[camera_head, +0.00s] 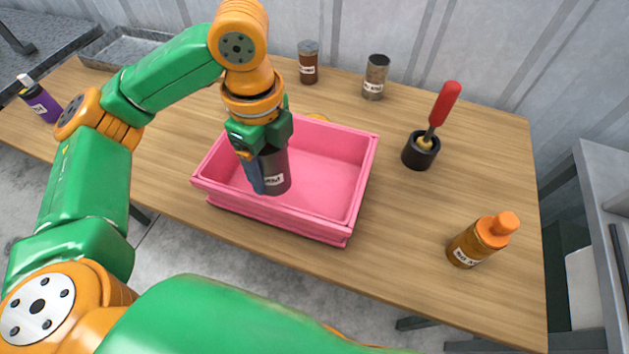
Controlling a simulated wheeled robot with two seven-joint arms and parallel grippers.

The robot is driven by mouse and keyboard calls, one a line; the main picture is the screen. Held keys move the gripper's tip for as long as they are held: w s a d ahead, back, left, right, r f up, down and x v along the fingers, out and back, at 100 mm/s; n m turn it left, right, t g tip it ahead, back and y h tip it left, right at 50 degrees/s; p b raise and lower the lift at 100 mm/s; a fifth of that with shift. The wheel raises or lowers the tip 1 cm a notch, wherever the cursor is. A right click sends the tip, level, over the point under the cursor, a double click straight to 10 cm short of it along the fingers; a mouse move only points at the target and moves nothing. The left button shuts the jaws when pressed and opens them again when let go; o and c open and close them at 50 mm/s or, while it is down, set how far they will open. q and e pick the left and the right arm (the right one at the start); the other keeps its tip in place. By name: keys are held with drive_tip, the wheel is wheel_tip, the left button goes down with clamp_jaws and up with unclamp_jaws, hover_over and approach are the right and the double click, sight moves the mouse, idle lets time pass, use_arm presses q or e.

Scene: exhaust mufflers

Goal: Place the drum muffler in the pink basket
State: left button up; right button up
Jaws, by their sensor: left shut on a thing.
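The drum muffler (275,168) is a dark grey cylinder with a white label, hanging roughly upright in my left gripper. My left gripper (259,158) points down and is shut on it. The pink basket (359,185) is an open rectangular box on the wooden table. The muffler is over the left part of the basket, within its outline in this view. Whether its lower end touches the basket floor cannot be told. The gripper and muffler hide part of the basket's left side. My right gripper is not in view.
On the table (400,245) stand an orange-capped bottle (474,242), a black pot with a red-handled tool (421,151), a grey-brown cylinder (375,78), a brown jar (308,64) and a purple bottle (41,102). A metal tray (120,48) lies at the back left.

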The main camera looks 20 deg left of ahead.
use_arm(q)
drive_tip(key=w+d+f, duration=0.2)
drive_tip(key=f, duration=0.1)
drive_tip(key=w+d+f, duration=0.3)
drive_tip(key=shift+w+d, duration=0.1)
drive_tip(key=shift+w, duration=0.2)
drive_tip(key=f, duration=0.2)
drive_tip(key=w+f+p, duration=0.1)
drive_tip(key=shift+d+f, duration=0.25)
drive_tip(key=shift+f, duration=0.5)
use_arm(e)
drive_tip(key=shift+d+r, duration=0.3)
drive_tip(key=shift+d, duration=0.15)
use_arm(q)
drive_tip(key=o, duration=1.5)
drive_tip(key=shift+f, duration=0.15)
drive_tip(key=shift+c, duration=0.2)
wheel_tip(320, 180, up, 12)
drive_tip(key=shift+r, duration=0.2)
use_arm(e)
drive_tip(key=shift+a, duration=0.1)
